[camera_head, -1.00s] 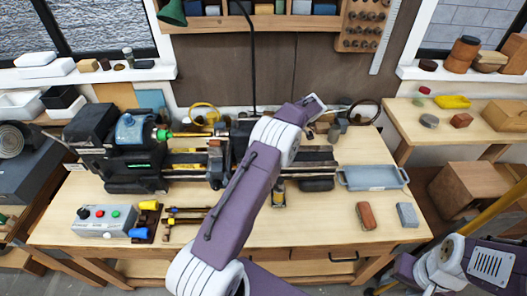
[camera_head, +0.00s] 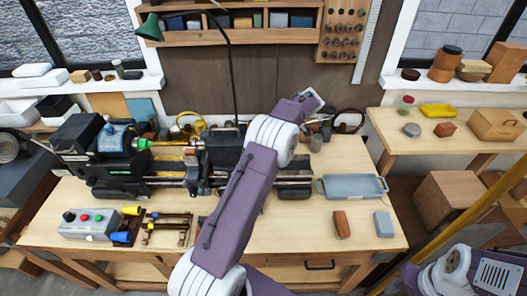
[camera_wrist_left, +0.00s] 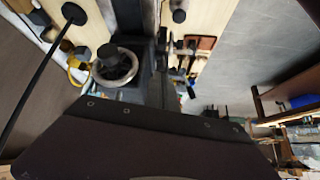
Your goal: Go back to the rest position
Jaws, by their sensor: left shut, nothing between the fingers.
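My left arm, purple and white, rises from the bottom middle of the head view across the workbench (camera_head: 280,235), with its wrist end above the back of the bench. The dark housing of my left gripper (camera_wrist_left: 150,145) fills the bottom of the left wrist view. The gripper is shut and empty; its fingertips are hard to make out. Part of my right arm shows at the bottom right of the head view, with its gripper out of sight.
A lathe (camera_head: 115,150) stands on the bench behind my left arm. A control box (camera_head: 88,224), a blue-grey tray (camera_head: 353,187), a red-brown block (camera_head: 341,224) and a grey block (camera_head: 384,224) lie on it. A green lamp (camera_head: 150,27) hangs at upper left. A side table (camera_head: 440,150) stands right.

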